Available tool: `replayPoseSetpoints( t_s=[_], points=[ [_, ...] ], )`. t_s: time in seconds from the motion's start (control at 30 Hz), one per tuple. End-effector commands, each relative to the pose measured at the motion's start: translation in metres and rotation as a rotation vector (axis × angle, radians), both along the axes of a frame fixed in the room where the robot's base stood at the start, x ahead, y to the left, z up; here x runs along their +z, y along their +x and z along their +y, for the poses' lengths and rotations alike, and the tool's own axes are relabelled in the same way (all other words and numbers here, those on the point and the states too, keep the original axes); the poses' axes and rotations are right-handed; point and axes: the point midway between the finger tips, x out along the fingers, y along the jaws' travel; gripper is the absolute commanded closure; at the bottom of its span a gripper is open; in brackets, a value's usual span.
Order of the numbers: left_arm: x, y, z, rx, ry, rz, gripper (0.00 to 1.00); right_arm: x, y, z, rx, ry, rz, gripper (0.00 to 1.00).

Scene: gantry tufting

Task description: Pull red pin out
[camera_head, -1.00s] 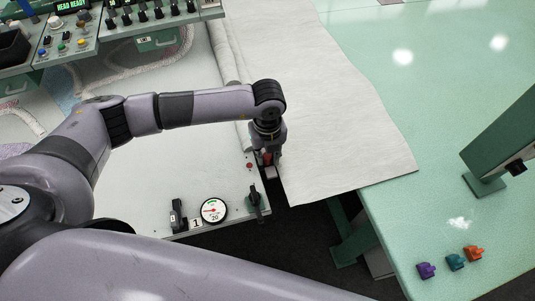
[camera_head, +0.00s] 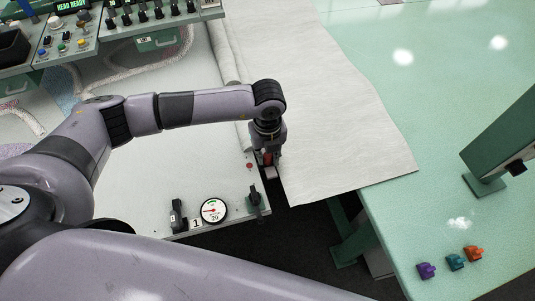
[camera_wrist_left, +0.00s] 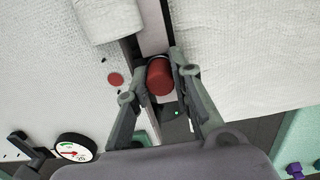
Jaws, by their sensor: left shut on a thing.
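The red pin (camera_wrist_left: 159,77) is a short red cylinder beside the edge of the white panel. In the head view only a small part of the red pin (camera_head: 267,158) shows between my fingers. My left gripper (camera_wrist_left: 163,62) is shut on it, with one finger on each side, and points down in the head view (camera_head: 268,166). The pin's far end and whatever it sits in are hidden. My right gripper is out of view.
A round gauge (camera_head: 214,210) and a black handle (camera_head: 255,201) sit at the panel's front edge. A flat red disc (camera_wrist_left: 115,79) is left of the pin. White cloth (camera_head: 330,110) spreads to the right. Purple, teal and orange pieces (camera_head: 455,262) lie on the green table.

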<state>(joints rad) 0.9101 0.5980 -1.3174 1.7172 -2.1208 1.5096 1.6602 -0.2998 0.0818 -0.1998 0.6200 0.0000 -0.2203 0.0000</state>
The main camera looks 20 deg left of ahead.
Motion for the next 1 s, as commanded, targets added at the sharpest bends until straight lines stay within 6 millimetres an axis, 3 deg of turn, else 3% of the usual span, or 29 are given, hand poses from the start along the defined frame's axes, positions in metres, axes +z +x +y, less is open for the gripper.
replayPoseSetpoints(
  t_s=[1.0],
  points=[
    [0.022,0.0,0.0,0.0,0.0,0.0,1.0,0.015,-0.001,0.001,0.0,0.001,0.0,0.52]
  ],
)
